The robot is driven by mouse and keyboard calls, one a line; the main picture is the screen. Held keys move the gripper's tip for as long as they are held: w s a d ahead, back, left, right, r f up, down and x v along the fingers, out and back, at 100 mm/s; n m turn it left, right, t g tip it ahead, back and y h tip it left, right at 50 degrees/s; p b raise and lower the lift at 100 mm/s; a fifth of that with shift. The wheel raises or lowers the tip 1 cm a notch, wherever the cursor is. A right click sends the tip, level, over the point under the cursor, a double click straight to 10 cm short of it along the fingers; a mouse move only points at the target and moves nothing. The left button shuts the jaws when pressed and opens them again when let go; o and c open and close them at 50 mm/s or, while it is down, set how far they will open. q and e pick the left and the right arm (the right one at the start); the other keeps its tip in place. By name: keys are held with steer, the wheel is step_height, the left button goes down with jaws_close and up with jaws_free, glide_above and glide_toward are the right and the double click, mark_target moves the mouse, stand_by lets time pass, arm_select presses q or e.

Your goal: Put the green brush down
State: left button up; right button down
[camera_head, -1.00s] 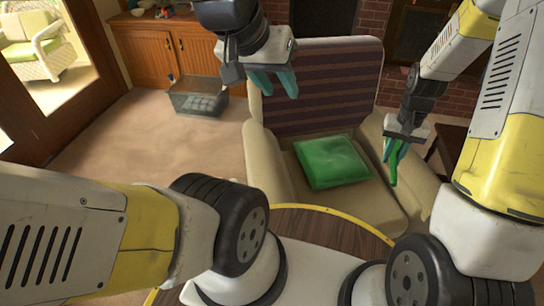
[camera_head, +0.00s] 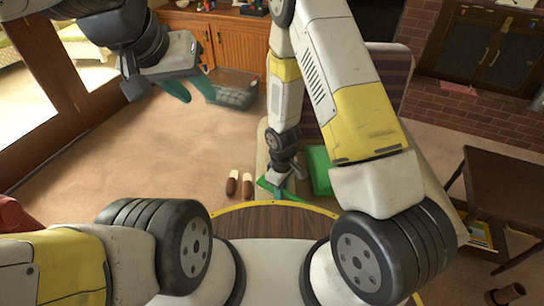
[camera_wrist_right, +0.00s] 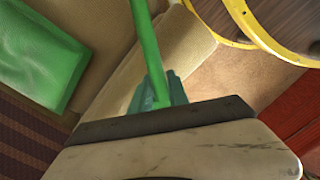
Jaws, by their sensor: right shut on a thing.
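The green brush (camera_wrist_right: 146,40) is held in my right gripper (camera_wrist_right: 160,92); its handle rises from between the teal fingers in the right wrist view. In the head view my right gripper (camera_head: 278,188) points down with the brush (camera_head: 264,184) beside the armchair, just beyond the round wooden surface. Much of the brush is hidden by the fingers, and its far end is out of the wrist view. My left gripper (camera_head: 190,88) is raised at the upper left, empty, with its teal fingers apart.
The armchair (camera_head: 396,75) with a green cushion (camera_head: 319,170) is partly behind my right arm. A pair of brown slippers (camera_head: 232,186) lies on the carpet (camera_head: 150,160). The yellow-rimmed wooden surface (camera_head: 272,220) is near. A dark side table (camera_head: 505,180) stands right. Carpet at left is open.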

steer(key=s+f+n, duration=0.1)
steer(key=s+a+f+n, duration=0.1)
steer(key=shift+s+a+f, duration=0.25)
steer(key=shift+s+a, duration=0.05)
steer(key=shift+s, duration=0.1)
steer(key=shift+w+f, duration=0.15)
steer(key=shift+f, duration=0.05)
steer(key=w+d, duration=0.1)
steer(key=w, duration=0.4)
steer(key=w+d+f, duration=0.1)
steer(key=w, duration=0.3)
steer(key=w+d, duration=0.1)
steer(key=w, duration=0.4)
steer(key=shift+w+d+f, duration=0.25)
steer(key=shift+w+d, duration=0.1)
steer(key=shift+w+f, duration=0.1)
steer(key=shift+f, duration=1.65)
steer(key=shift+f, duration=0.1)
steer(key=c, duration=1.3)
jaws_free()
